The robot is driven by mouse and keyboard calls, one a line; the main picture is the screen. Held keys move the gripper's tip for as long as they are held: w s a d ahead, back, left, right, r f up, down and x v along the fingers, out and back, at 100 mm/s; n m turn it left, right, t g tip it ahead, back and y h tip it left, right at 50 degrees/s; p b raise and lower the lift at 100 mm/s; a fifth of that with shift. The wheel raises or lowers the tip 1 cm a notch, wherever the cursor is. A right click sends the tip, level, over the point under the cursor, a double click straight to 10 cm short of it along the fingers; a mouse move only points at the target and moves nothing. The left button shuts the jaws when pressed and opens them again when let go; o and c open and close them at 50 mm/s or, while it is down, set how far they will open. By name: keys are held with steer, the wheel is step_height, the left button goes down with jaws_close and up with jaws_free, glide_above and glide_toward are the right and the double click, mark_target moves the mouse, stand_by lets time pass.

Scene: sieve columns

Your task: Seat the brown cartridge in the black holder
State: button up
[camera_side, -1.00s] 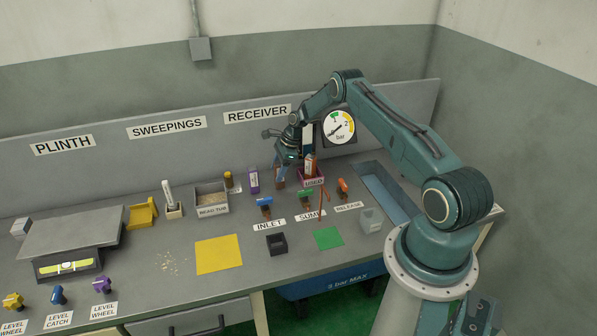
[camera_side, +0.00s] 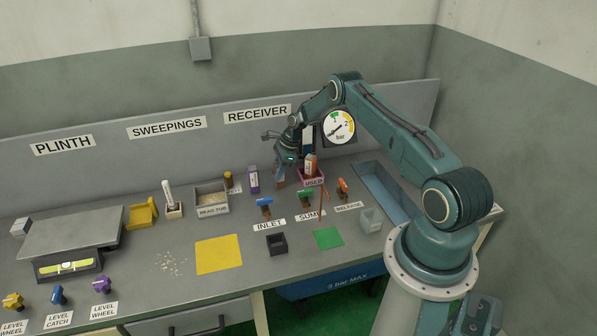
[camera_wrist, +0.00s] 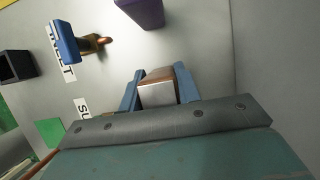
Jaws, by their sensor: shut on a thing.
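My gripper (camera_side: 280,174) is at the back of the bench, below the RECEIVER sign. In the wrist view its two blue fingers (camera_wrist: 158,82) are shut on the brown cartridge (camera_wrist: 158,94), which shows a pale face and a brown edge. In the side view the cartridge (camera_side: 281,183) is small and partly hidden by the fingers; I cannot tell whether it touches the bench. The black holder (camera_side: 277,244) is an open square box at the front, below the INLET label. It looks empty and also shows at the left of the wrist view (camera_wrist: 17,66).
A purple block (camera_side: 253,180) stands left of my gripper. The USED bin (camera_side: 313,182), with an orange-and-white item in it, is close on the right. Blue (camera_side: 264,202), green (camera_side: 305,196) and orange (camera_side: 343,184) valve handles stand between gripper and bench front.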

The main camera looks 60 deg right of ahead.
steer(key=shift+r, duration=0.1)
step_height(320, 180, up, 20)
stand_by(0.9)
steer(key=shift+a, duration=0.15)
stand_by(0.4)
steer(key=s+a, duration=0.7)
steer(key=a, duration=0.5)
steer(key=s+a, duration=0.6)
steer(key=a, duration=0.6)
steer(key=shift+s+a, duration=0.4)
step_height(320, 180, down, 16)
